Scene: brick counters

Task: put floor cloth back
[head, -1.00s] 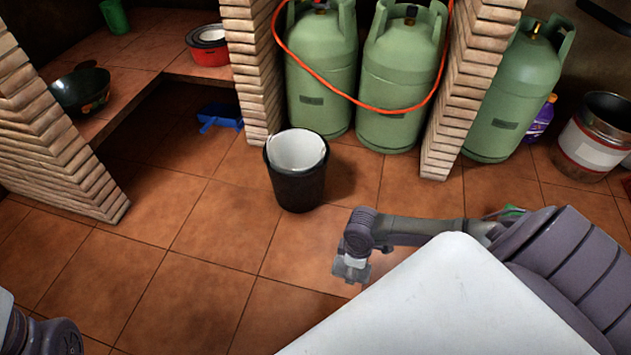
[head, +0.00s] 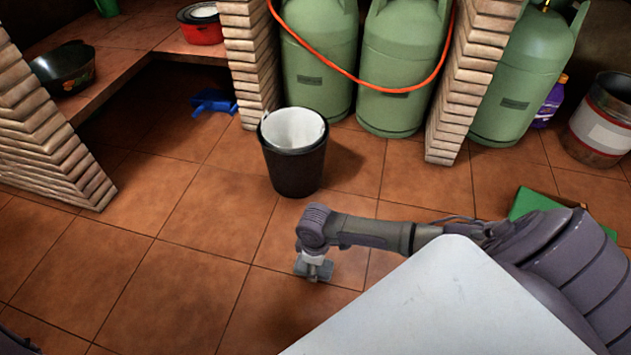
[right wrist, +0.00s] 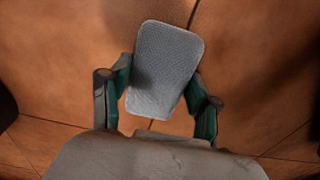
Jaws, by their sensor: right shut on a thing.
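The floor cloth seems to be the grey, textured, rounded rectangle (right wrist: 165,68) in the right wrist view. My right gripper (right wrist: 165,92) is shut on it, with one finger at each side. In the head view my right gripper (head: 314,268) hangs above the tiled floor, in front of a black bucket (head: 294,168) and apart from it. The cloth is too small there to make out clearly. The bucket stands upright with a white lining or cloth inside. My left gripper is out of view; only a dark bit of my left arm shows at the bottom left corner.
Green gas cylinders (head: 398,75) stand behind the bucket between brick pillars (head: 470,85). A blue object (head: 214,103) lies under the left counter. A metal drum (head: 603,120) and a green object (head: 535,202) are at the right. Floor left of the bucket is clear.

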